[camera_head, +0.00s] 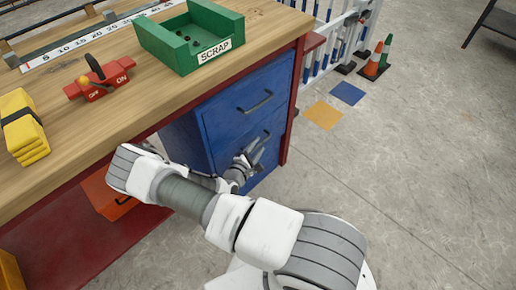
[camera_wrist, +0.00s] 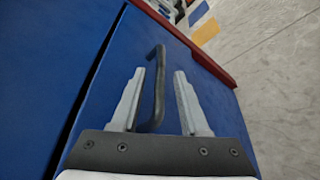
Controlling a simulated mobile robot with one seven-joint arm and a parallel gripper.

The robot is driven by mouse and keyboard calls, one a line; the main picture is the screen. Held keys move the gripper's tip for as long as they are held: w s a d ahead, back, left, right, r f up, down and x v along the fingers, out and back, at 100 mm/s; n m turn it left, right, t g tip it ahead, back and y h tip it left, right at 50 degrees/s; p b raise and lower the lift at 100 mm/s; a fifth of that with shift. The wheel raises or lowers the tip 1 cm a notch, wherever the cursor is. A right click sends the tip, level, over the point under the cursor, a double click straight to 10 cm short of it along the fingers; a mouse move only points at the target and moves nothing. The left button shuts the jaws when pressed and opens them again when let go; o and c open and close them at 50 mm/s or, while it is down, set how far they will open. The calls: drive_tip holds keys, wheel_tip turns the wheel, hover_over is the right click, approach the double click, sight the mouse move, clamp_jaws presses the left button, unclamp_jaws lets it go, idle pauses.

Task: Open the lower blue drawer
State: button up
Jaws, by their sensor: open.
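The blue drawer unit hangs under the wooden workbench in the head view, with an upper drawer (camera_head: 235,100) and a lower drawer (camera_head: 268,157), each with a dark bar handle. My gripper (camera_head: 252,152) is at the lower drawer's front and partly covers it and its handle. In the wrist view, my gripper (camera_wrist: 159,75) is open, its two grey fingers pointing at the blue front. The dark handle (camera_wrist: 159,85) shows between the fingers, closer to the left one. I cannot tell whether a finger touches it. The lower drawer looks shut.
A green scrap bin (camera_head: 190,38), a red switch box (camera_head: 99,84) and a yellow block stack (camera_head: 22,127) stand on the workbench (camera_head: 120,110). A red bench leg (camera_head: 291,100) is close right of the drawers.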

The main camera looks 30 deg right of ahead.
drive_tip(key=shift+w+d, duration=0.25)
drive_tip(key=shift+d, duration=0.05)
clamp_jaws()
idle(1.3)
